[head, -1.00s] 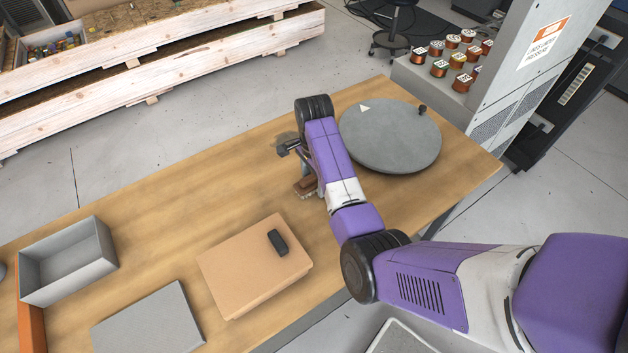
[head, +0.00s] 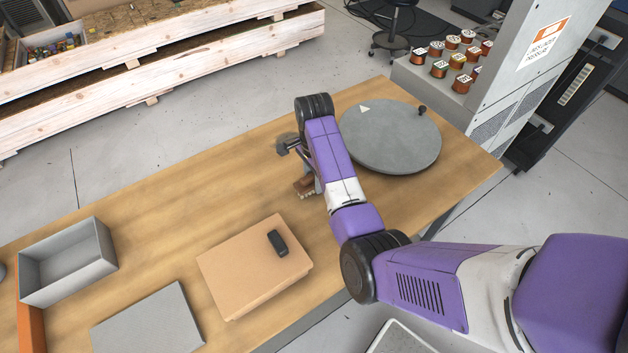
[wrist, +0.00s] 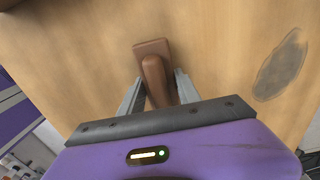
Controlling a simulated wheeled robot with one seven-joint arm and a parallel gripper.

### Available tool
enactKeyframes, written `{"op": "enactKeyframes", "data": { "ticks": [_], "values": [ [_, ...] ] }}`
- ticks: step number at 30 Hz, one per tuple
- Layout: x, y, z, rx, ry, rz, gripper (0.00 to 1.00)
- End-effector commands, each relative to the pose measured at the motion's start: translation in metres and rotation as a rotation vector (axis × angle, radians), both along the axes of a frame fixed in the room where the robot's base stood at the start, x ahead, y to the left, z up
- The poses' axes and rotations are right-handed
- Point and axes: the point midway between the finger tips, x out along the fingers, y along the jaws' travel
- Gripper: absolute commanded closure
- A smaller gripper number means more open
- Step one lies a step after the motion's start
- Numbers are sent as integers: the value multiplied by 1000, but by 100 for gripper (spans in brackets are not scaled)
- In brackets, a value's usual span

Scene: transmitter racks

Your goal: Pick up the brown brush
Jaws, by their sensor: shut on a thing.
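The brown brush (head: 305,186) is at the middle of the wooden table, partly hidden behind my arm in the head view. In the wrist view the brush (wrist: 154,70) has a flat brown block and a raised handle that runs back between my fingers. My gripper (wrist: 158,88) points down at it, with one finger on each side of the handle, shut on it. In the head view the gripper (head: 308,172) is mostly hidden by my wrist. I cannot tell whether the brush touches the table.
A round grey turntable (head: 390,140) lies just right of my wrist. A cardboard box (head: 240,270) with a black object (head: 278,242) on it stands nearer. A grey open bin (head: 65,285) and a grey flat panel (head: 150,325) are at left. The table (head: 180,215) is clear left of the brush.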

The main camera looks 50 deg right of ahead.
Motion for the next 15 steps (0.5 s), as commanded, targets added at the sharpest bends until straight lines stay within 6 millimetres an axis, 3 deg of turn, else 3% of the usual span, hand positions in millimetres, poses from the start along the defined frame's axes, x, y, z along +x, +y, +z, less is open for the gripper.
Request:
{"op": "enactKeyframes", "data": {
  "ticks": [8, 15],
  "values": [
    [2, 0, 40, -2, -4, 0, 100],
    [1, 1, 100, 1, -1, 1, 100]
  ]
}}
